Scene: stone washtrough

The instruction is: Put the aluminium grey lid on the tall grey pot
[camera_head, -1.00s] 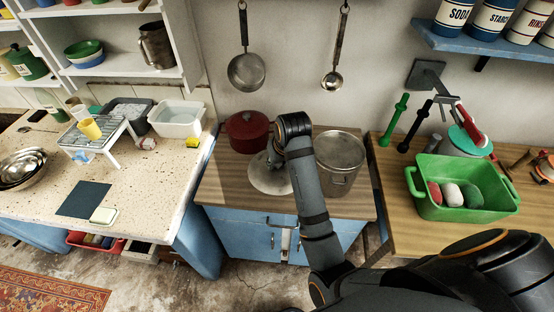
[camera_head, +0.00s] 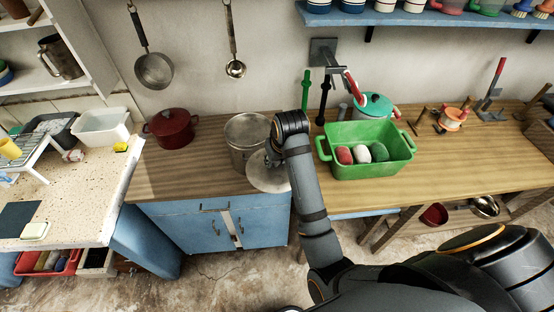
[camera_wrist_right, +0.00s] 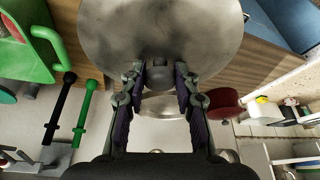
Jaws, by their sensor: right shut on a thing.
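My right gripper (camera_head: 274,153) is shut on the knob of the aluminium grey lid (camera_head: 262,178). The lid is a round, shallow grey disc, and it fills the top of the right wrist view (camera_wrist_right: 125,25), with the fingers (camera_wrist_right: 160,78) closed at its knob. The tall grey pot (camera_head: 240,155) stands on the wooden counter. The lid is apart from the pot's rim, in front of it and a little to the right, and hides part of the pot's lower side. Part of the pot shows beyond the fingers in the wrist view (camera_wrist_right: 165,105). My left gripper is out of view.
A green basin (camera_head: 345,136) with several coloured lumps stands to the right, near a teal-lidded vessel (camera_head: 376,104). A pan (camera_head: 154,72) and a ladle (camera_head: 235,69) hang on the wall. Bare counter (camera_head: 200,160) lies left of the tall pot.

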